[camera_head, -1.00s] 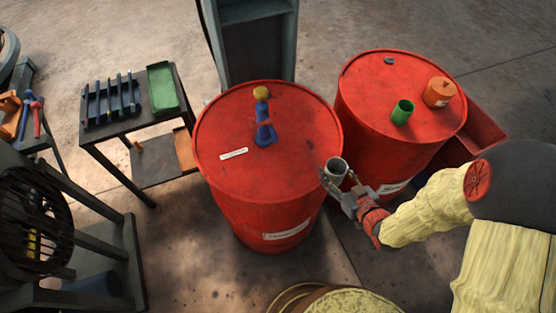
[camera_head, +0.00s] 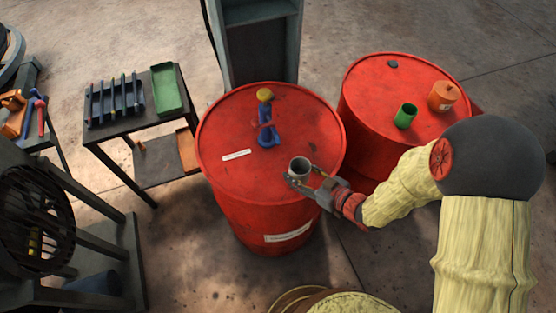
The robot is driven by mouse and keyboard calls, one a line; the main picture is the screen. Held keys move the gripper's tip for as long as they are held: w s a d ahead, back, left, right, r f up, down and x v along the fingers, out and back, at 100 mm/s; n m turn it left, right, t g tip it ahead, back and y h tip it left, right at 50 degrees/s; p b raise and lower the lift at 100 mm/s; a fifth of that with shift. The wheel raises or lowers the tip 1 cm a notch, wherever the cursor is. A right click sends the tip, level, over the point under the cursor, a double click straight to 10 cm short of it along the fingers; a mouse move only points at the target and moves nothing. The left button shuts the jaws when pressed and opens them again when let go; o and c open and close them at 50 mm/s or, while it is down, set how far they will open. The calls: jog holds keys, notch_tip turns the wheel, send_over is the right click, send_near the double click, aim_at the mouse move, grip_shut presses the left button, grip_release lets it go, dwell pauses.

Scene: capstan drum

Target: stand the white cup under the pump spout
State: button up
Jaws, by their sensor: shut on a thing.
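The white cup (camera_head: 299,168) looks grey-white and upright, with its open mouth up. My gripper (camera_head: 301,180) is shut on it from the lower right, over the right front part of the near red drum's top (camera_head: 225,180). I cannot tell whether the cup's base touches the drum top. The blue pump (camera_head: 267,130) with a yellow knob (camera_head: 264,95) stands on the same drum top, behind and to the left of the cup, apart from it. Its spout is hard to make out at this size.
A white label strip (camera_head: 237,155) lies left of the pump. A second red drum (camera_head: 440,75) at right bears a green cup (camera_head: 405,115), an orange can (camera_head: 443,95) and a small dark piece (camera_head: 392,64). A side table (camera_head: 130,130) with a green tray (camera_head: 168,90) stands at left.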

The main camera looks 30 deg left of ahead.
send_over(278, 165)
jog(key=shift+d+b, duration=0.1)
jog(key=shift+b, duration=0.25)
jog(key=shift+f+b, duration=0.5)
jog(key=shift+f, duration=1.3)
jog(key=shift+r, duration=0.1)
jog(key=o, duration=0.6)
jog(key=shift+f, duration=0.2)
jog(key=o, duration=0.5)
jog(key=shift+r, duration=0.15)
